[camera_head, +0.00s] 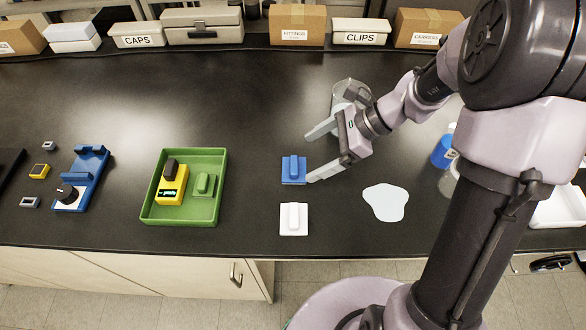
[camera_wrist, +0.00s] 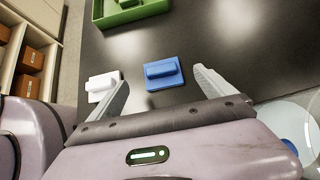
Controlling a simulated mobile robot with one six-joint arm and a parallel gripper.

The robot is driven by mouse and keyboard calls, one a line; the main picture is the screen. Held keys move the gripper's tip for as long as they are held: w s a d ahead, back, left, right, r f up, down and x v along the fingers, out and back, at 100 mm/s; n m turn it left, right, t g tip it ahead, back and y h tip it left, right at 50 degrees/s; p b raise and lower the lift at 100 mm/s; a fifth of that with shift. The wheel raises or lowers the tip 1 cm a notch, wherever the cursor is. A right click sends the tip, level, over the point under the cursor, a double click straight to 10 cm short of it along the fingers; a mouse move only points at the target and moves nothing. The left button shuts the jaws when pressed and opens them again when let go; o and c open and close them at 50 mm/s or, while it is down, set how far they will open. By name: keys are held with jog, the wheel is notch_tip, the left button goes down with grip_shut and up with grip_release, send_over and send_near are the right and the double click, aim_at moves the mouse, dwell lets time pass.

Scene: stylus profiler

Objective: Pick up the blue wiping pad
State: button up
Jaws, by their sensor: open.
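The blue wiping pad (camera_head: 293,170), a flat square with a raised grip bar, lies on the black bench. It also shows in the wrist view (camera_wrist: 164,74), ahead of the space between the finger tips. My gripper (camera_head: 309,159) is open and empty, just right of the pad in the head view, with its fingers pointing left toward it. In the wrist view my gripper (camera_wrist: 160,78) has one finger on each side of the pad. I cannot tell how high the fingers are above the bench.
A white pad (camera_head: 293,219) lies in front of the blue one, close to one finger in the wrist view. A pale puddle (camera_head: 386,203) lies to the right. A green tray (camera_head: 222,190) stands left, holding a yellow device (camera_head: 172,188) and a green pad (camera_head: 204,185). Boxes line the back.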

aim_at(294, 164)
jog(key=shift+x, duration=1)
jog(key=b+x, duration=0.3)
jog(key=x, duration=0.1)
jog(key=shift+a+f, duration=0.1)
jog(key=shift+f, duration=0.2)
jog(key=shift+a+f, duration=0.15)
jog(key=shift+a, duration=0.2)
jog(key=shift+d, duration=0.1)
jog(key=shift+c, duration=0.2)
jog(key=c, duration=1.4)
jog(key=shift+r, duration=0.25)
jog(key=shift+r, duration=0.3)
notch_tip(294, 164, up, 3)
jog(key=shift+s+r+p, duration=0.1)
jog(key=shift+r+p, duration=0.05)
jog(key=shift+p, duration=1.1)
jog(key=s+d+p, duration=0.1)
jog(key=s+d, duration=0.1)
jog(key=s, duration=0.3)
jog(key=s+d+p, duration=0.1)
jog(key=s, duration=0.3)
jog(key=s+d+r+p, duration=0.1)
jog(key=s+d, duration=0.1)
jog(key=s, duration=0.3)
jog(key=shift+s+d, duration=0.35)
